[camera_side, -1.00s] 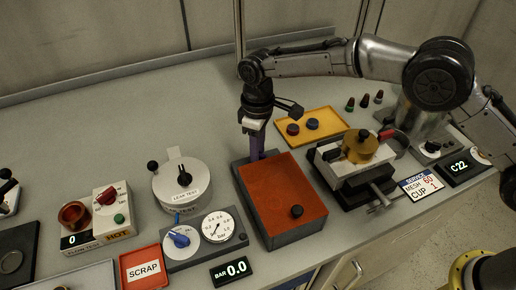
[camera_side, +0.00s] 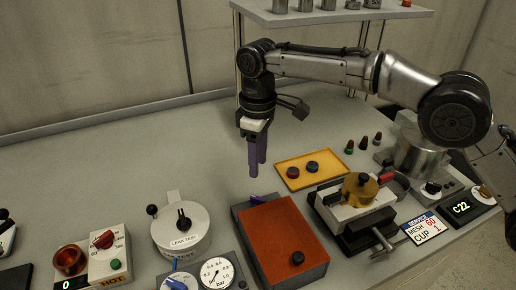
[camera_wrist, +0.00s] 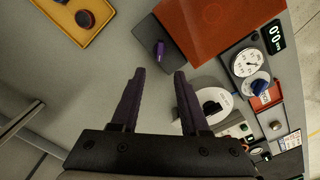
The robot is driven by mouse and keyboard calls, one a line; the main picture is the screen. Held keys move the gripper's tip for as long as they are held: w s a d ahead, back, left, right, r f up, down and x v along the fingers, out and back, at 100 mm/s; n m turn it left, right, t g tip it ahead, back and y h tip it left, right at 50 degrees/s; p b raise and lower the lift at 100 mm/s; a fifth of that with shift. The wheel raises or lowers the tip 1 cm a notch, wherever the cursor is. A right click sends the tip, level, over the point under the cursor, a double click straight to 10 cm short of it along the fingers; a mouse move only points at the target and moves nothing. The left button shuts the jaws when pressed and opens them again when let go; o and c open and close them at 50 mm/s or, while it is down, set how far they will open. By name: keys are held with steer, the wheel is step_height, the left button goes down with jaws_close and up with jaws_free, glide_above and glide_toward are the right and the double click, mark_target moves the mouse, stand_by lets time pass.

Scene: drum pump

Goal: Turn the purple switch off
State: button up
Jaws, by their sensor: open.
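The purple switch (camera_side: 256,198) is a small lever at the back edge of a grey box (camera_side: 242,216) with an orange-red top (camera_side: 283,238). In the wrist view the switch (camera_wrist: 160,49) stands on the bare grey strip beside the orange-red top. My gripper (camera_side: 258,171) has purple fingers pointing down and hangs above and behind the switch, apart from it. In the wrist view my gripper (camera_wrist: 160,72) is open and empty, with the switch beyond the fingertips, roughly in line with the gap. I cannot tell the switch's on or off position.
A yellow tray (camera_side: 330,157) with two round knobs and a clamp with a brass part (camera_side: 360,186) stand right of the box. A white leak-test pot (camera_side: 182,228), a gauge (camera_side: 216,273) and a hot unit (camera_side: 108,262) stand left. The table behind is clear.

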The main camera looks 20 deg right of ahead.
steer(key=shift+r, duration=1.45)
